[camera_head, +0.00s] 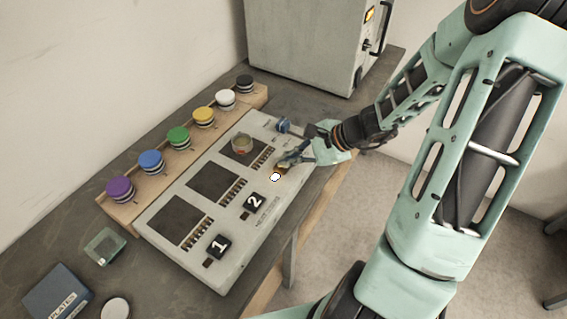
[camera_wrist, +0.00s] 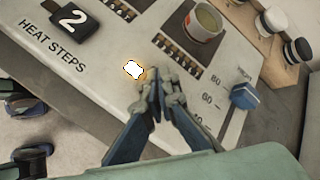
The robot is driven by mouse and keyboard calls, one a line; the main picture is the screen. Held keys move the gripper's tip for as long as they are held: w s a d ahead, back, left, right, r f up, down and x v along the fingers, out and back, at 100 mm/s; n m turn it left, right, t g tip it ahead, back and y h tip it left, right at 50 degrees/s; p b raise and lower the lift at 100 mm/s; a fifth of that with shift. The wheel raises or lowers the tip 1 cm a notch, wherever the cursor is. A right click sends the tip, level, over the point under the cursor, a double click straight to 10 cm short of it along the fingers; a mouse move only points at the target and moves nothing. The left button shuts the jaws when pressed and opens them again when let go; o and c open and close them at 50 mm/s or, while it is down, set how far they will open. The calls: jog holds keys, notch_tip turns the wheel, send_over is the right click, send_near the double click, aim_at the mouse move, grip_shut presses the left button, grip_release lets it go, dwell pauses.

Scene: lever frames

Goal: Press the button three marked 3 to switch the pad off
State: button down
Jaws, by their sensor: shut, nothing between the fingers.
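The pale control panel (camera_head: 185,262) lies on the bench with three dark pads in a row. The far pad (camera_head: 236,155) bears a small cup (camera_head: 242,143) with yellowish contents; it also shows in the wrist view (camera_wrist: 205,22). A lamp (camera_head: 275,177) glows white-orange near that pad, also bright in the wrist view (camera_wrist: 133,69). My gripper (camera_head: 284,164) is shut and empty, its fingertips (camera_wrist: 155,80) low over the panel right beside the lamp. No button marked 3 is visible; the fingers cover that area. I cannot tell whether they touch.
Button 2 (camera_head: 254,202) and button 1 (camera_head: 218,246) have dark lamps beside them. A blue knob (camera_head: 283,125) sits at the panel's far end. A wooden rack (camera_head: 142,205) of coloured-lidded jars runs behind. A green box (camera_head: 105,246) and a blue box (camera_head: 57,293) lie left.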

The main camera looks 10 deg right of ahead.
aim_at(286, 168)
jog(key=shift+f, duration=0.1)
jog(key=shift+f+b, duration=0.4)
jog(key=shift+b, duration=0.2)
jog(key=shift+r, duration=0.5)
dwell(0.3)
jog(key=shift+r+p, duration=2.35)
jog(key=shift+r, duration=0.7)
jog(key=shift+f, duration=0.1)
